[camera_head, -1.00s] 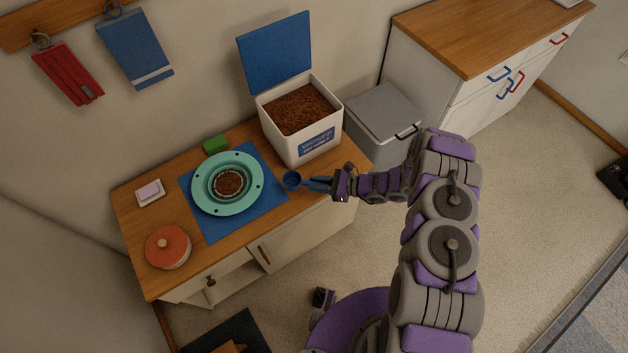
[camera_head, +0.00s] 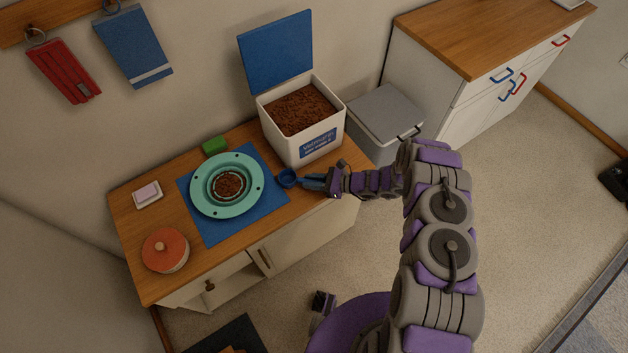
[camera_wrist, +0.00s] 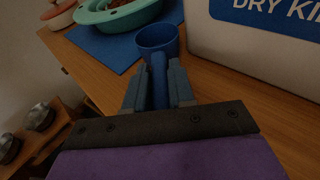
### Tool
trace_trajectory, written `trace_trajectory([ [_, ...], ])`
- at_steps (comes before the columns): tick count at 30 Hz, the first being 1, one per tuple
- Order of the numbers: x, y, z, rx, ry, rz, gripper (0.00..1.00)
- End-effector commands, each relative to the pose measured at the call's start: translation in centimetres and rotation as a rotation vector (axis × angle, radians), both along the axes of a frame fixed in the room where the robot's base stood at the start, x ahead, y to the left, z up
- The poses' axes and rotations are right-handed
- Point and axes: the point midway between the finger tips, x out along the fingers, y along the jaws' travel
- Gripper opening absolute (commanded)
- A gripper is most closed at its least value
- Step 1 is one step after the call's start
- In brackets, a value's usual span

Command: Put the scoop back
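The blue scoop (camera_head: 287,178) has a round cup and a handle. My gripper (camera_head: 316,184) is shut on the handle, with the cup pointing away from it. In the wrist view the scoop (camera_wrist: 157,40) stands out ahead between the two fingers of my gripper (camera_wrist: 158,88). The scoop is just above or on the cabinet top, between the bowl and the food box; I cannot tell if it touches. The white food box (camera_head: 298,152) has its blue lid (camera_head: 276,52) raised and is full of brown kibble (camera_head: 302,110).
A teal bowl (camera_head: 253,199) with kibble sits on a blue mat (camera_head: 222,235). A green sponge (camera_head: 214,146), a soap dish (camera_head: 148,194) and an orange-lidded pot (camera_head: 165,250) share the wooden top. A grey-lidded bin (camera_head: 385,110) stands right of the box.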

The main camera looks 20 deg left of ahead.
Motion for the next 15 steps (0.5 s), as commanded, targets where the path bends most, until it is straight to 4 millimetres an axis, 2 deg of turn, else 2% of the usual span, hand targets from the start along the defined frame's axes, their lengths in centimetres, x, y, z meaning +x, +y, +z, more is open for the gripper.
trace_trajectory([
  [1, -0.01, -0.06, 0.00, 0.000, 0.000, 0.000, 0.27],
  [8, -0.01, -0.39, 0.13, 0.005, 0.001, -0.001, 0.49],
  [15, -0.01, -0.34, 0.15, 0.004, 0.001, 0.000, 0.49],
])
